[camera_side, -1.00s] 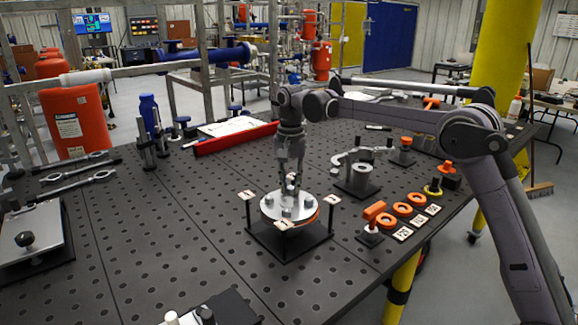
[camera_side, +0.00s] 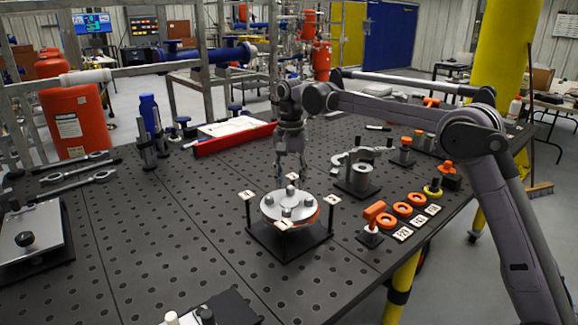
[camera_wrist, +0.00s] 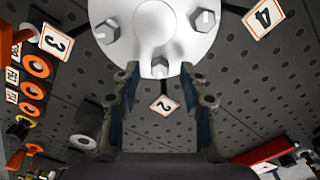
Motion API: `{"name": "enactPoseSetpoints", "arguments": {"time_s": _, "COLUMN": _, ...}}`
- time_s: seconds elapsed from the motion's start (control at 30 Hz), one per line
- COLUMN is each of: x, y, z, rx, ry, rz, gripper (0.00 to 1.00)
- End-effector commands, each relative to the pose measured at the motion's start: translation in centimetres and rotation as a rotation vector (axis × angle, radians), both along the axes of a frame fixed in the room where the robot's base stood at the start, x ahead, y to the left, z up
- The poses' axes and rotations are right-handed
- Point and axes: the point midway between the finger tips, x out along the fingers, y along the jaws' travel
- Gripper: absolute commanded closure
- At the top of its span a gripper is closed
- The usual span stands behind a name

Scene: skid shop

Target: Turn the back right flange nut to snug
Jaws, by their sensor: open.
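A round silver flange (camera_side: 273,208) with an orange edge below it sits on a black square stand, and shows in the wrist view (camera_wrist: 160,45). Hex nuts stand on its face; the left one (camera_wrist: 107,31) and right one (camera_wrist: 205,22) show clearly in the wrist view. The back nut (camera_wrist: 160,70), nearest number tag 2 (camera_wrist: 164,105), shows between my fingertips. My gripper (camera_wrist: 159,72) is open and empty; in the side view (camera_side: 291,179) it hangs above the flange's back edge. I cannot tell how tight any nut is.
Number tags 3 (camera_wrist: 55,42) and 4 (camera_wrist: 263,17) stand around the flange.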

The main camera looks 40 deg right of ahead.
Motion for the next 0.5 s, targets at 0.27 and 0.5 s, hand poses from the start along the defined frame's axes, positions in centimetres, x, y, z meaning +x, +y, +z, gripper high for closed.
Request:
{"name": "enactPoseSetpoints", "arguments": {"time_s": 0.27, "x": 0.0, "y": 0.0, "z": 4.5, "rx": 0.0, "ry": 0.0, "rz": 0.0, "gripper": 0.57}}
{"name": "enactPoseSetpoints", "arguments": {"time_s": 0.5, "x": 0.0, "y": 0.0, "z": 7.8, "rx": 0.0, "ry": 0.0, "rz": 0.0, "gripper": 0.57}}
